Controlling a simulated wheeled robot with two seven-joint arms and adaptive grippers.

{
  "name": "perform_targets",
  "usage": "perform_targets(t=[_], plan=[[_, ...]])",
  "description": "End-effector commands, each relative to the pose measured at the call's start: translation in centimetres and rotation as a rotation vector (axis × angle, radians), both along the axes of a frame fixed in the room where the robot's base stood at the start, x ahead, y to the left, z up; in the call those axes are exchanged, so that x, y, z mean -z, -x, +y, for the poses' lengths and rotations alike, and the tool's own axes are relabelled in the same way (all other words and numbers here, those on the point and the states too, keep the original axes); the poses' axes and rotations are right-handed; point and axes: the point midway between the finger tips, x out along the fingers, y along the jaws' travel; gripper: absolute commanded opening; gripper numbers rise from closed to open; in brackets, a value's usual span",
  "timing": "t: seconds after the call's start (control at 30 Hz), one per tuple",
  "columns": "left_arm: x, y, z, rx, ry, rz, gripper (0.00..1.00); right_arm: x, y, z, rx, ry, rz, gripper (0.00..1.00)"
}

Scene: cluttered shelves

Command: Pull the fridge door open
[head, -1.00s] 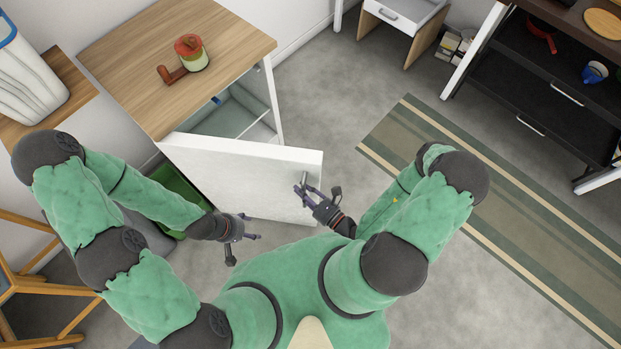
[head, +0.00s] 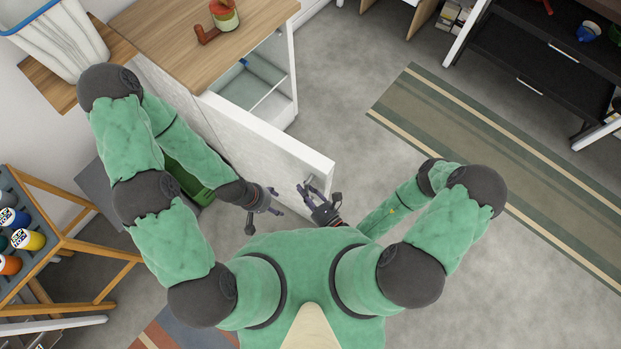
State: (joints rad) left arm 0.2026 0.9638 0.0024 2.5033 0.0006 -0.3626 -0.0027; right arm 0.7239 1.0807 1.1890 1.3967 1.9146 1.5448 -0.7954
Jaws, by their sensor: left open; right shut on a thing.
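The white fridge door (head: 268,151) stands wide open, swung out toward me from the small white fridge (head: 258,88) under the wooden top. Shelves show inside. The door's handle (head: 309,180) is near its free end. My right gripper (head: 306,191) is at that end, shut on the handle; its fingers partly hide it. My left gripper (head: 279,199) is open and empty, close to the door's outer face and left of my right gripper.
A red and green mug and a brown pipe-shaped item (head: 209,34) sit on the wooden top (head: 165,38). A green crate (head: 186,180) stands left of the door, behind my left arm. A rack of paint bottles (head: 60,240) is at left. Open floor and a striped rug (head: 470,150) lie at right.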

Motion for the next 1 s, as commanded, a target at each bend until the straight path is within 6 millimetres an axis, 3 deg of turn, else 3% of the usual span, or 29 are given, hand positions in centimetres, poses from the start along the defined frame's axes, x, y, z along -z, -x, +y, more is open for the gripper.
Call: perform_targets(t=[0.33,0.37,0.4,1.0], plan=[[-0.03,0.00,0.00,0.000,0.000,0.000,0.64,-0.14,0.02,0.17,-0.006,-0.001,-0.005,0.00],[-0.03,0.00,0.00,0.000,0.000,0.000,0.64,-0.14,0.01,0.16,-0.006,-0.002,-0.006,0.26],[-0.03,0.00,0.00,0.000,0.000,0.000,0.64,-0.14,0.01,0.16,-0.006,-0.001,-0.005,0.35],[-0.01,0.00,-0.01,0.000,0.000,0.000,0.64,0.05,0.89,-0.75,0.003,-0.002,0.002,0.35]])
